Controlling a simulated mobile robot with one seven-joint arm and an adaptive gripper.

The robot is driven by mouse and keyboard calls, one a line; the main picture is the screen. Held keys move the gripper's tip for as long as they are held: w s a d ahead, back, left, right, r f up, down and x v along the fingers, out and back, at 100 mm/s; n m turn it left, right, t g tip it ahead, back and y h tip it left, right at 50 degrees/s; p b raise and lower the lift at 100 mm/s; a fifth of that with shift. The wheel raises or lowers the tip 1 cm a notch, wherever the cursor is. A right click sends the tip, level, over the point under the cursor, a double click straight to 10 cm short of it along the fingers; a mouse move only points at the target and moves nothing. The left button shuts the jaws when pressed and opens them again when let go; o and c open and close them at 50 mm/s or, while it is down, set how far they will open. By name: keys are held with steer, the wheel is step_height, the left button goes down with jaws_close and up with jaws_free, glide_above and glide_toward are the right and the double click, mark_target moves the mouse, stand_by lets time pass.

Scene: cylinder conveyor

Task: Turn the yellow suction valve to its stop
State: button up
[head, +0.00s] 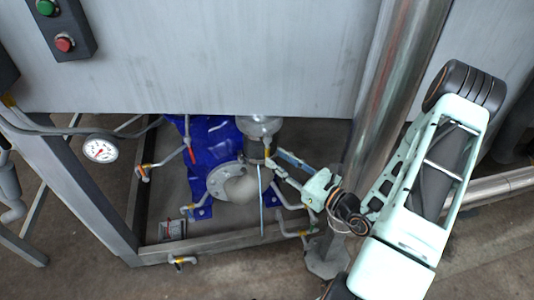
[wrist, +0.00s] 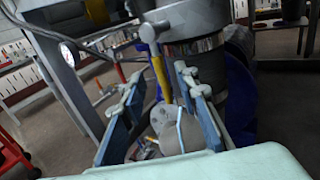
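The yellow suction valve handle (wrist: 160,75) shows in the wrist view as a narrow yellow lever hanging from a grey fitting on the pipe. My gripper (wrist: 161,80) is open, with one blue-padded finger on each side of the lever and a visible gap to each in the picture. I cannot tell how deep the lever sits between the fingers. In the head view my gripper (head: 271,162) is beside the grey vertical pipe, where a small yellow part of the handle (head: 266,153) shows; the fingers partly hide this area.
A blue pump (head: 199,150) with a grey flanged elbow (head: 241,183) stands under the grey panel (head: 200,60). A gauge (head: 100,148) is at left. A thick metal post (head: 385,110) stands close to my arm.

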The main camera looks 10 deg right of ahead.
mark_target(269, 154)
steer(key=x, duration=0.5)
steer(key=shift+w+b, duration=0.1)
steer(key=shift+b, duration=0.25)
jaws_close()
